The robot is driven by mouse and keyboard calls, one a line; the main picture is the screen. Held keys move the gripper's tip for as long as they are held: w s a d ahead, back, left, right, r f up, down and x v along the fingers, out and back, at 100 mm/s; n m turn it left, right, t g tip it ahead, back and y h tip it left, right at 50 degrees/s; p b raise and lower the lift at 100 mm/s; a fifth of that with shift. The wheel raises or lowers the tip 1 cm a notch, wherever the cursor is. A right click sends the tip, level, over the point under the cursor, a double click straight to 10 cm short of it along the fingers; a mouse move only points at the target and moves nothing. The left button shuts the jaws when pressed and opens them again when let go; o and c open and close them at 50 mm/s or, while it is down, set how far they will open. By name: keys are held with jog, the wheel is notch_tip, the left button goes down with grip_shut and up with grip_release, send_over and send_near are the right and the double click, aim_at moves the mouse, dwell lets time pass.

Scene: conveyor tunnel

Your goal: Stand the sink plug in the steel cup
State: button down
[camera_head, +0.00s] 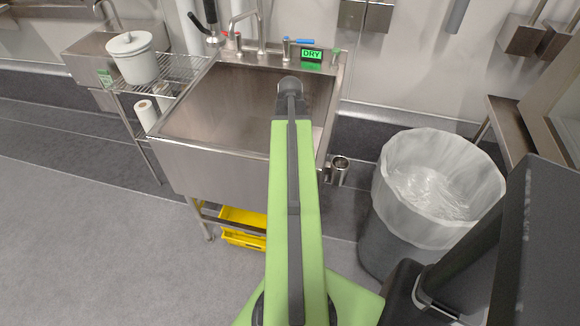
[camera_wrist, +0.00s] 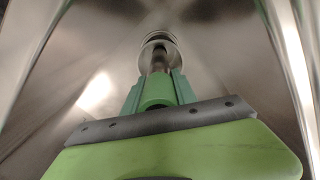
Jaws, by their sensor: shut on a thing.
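The steel cup (camera_head: 340,166) is fixed at the right side of the sink in the head view, its round mouth facing up. In the wrist view, my gripper (camera_wrist: 158,84) has its green fingers shut on the sink plug (camera_wrist: 159,58), a small metal piece with a stem and a round rim. The plug points away from my wrist, inside the sink basin. Whether it touches the basin floor or the drain, I cannot tell. In the head view my arm hides the gripper and the plug.
The steel sink (camera_head: 225,105) surrounds my gripper with its walls. A lined waste bin (camera_head: 440,180) stands at the right. A wire rack with a white pot (camera_head: 133,58) is at the left. A green DRY sign (camera_head: 312,55) and taps line the back edge.

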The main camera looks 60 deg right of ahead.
notch_tip(320, 180, up, 16)
jog(key=p, duration=1.5)
jog(key=shift+r+p, duration=0.25)
jog(key=shift+p, duration=0.05)
